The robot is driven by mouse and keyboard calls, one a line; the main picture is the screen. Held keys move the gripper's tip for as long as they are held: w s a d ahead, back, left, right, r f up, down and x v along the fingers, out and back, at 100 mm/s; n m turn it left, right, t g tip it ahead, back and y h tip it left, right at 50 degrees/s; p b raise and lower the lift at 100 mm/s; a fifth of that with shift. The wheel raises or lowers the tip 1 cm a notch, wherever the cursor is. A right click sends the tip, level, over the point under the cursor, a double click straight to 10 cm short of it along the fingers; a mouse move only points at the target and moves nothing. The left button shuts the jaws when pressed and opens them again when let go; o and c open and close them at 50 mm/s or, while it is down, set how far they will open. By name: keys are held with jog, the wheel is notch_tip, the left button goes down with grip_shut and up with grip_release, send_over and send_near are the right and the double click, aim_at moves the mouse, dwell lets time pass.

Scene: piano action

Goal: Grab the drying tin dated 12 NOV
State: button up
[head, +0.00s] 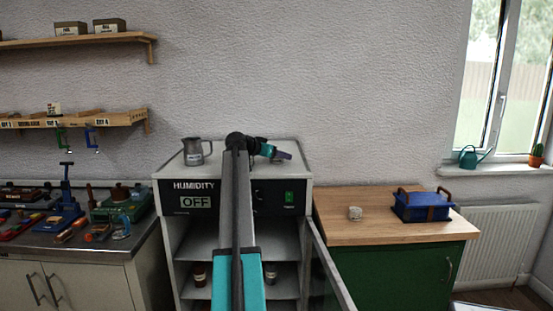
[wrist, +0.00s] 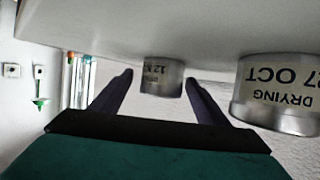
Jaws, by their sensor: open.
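In the wrist view, my gripper (wrist: 159,82) is open, with one dark finger on each side of a small silvery tin (wrist: 161,88). The tin's upside-down label reads "12" and the start of another word; the rest is cut off. The tin appears between or just beyond the fingertips, with no clear contact. A larger-looking tin (wrist: 278,105), labelled "DRYING 27 OCT", stands to the right, outside the fingers. In the head view, my gripper (head: 284,155) is above the cabinet top, pointing right.
The cabinet's glass door (head: 328,270) hangs open to the right.

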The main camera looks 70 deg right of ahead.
jog(key=c, duration=1.2)
jog(key=shift+r, duration=0.2)
jog(key=shift+r+b, duration=0.45)
jog(key=shift+r, duration=1.05)
jog(key=s+a+r+b, duration=0.1)
jog(key=s+a+b, duration=0.1)
jog(key=a, duration=1.3)
jog(key=shift+s+a+r, duration=0.3)
jog(key=shift+s+a, duration=0.05)
jog(key=shift+s, duration=0.1)
